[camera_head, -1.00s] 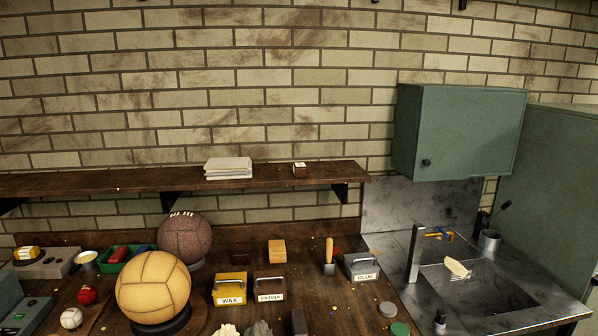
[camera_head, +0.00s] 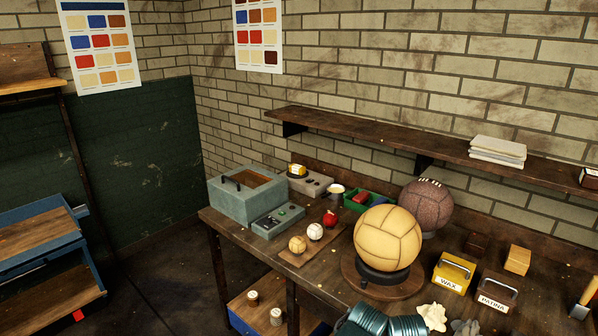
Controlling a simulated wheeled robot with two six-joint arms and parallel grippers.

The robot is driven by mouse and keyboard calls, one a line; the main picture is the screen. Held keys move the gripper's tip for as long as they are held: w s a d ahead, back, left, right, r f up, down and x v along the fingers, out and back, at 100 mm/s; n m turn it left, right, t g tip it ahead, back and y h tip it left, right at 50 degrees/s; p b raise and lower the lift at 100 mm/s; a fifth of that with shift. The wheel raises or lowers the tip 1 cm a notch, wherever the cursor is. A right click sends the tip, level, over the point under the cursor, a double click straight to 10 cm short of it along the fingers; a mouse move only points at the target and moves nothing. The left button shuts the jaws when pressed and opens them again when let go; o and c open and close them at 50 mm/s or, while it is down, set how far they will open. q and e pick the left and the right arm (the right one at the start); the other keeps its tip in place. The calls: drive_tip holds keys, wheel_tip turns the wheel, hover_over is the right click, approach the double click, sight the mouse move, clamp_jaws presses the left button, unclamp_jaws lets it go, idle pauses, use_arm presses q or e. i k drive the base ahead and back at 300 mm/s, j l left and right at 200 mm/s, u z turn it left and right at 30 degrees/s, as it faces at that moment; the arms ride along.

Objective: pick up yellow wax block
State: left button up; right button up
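A plain yellow-orange block (camera_head: 517,259) stands on the workbench at the right, behind the labelled boxes. A yellow box (camera_head: 452,275) with a metal handle and a WAX label stands to its front left. I cannot tell for certain which of these is the wax block.
A large tan ball (camera_head: 387,238) on a dark stand and a brown ball (camera_head: 426,205) fill the bench middle. A brown PATINA box (camera_head: 496,291) is at right. Teal ribbed shapes (camera_head: 407,327) are cut by the bottom edge. Floor (camera_head: 165,290) shows clear at left.

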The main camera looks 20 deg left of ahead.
sight(298, 169)
drive_tip(key=i+j+u, duration=0.25)
drive_tip(key=j, duration=0.2)
drive_tip(key=i+j+u, duration=0.25)
drive_tip(key=j, duration=0.15)
drive_tip(key=i+j+u, duration=0.3)
drive_tip(key=j+u, duration=0.2)
drive_tip(key=i+j+u, duration=0.65)
drive_tip(key=u, duration=0.3)
drive_tip(key=i+z, duration=0.1)
drive_tip(key=i, duration=0.4)
drive_tip(key=i+j+z, duration=0.1)
drive_tip(key=i, duration=0.45)
drive_tip(key=i+j+z, duration=0.1)
drive_tip(key=i, duration=0.4)
drive_tip(key=i+l+z, duration=0.1)
drive_tip(key=i+z, duration=0.6)
drive_tip(key=z, duration=0.2)
drive_tip(key=i+j+z, duration=0.15)
drive_tip(key=i+z, duration=0.25)
drive_tip(key=i+j+z, duration=0.25)
drive_tip(key=z, duration=0.2)
drive_tip(key=i+j+z, duration=0.2)
drive_tip(key=i+z, duration=0.25)
drive_tip(key=i+j+z, duration=0.3)
drive_tip(key=z, duration=0.15)
drive_tip(key=i+j+z, duration=0.4)
drive_tip(key=k, duration=0.05)
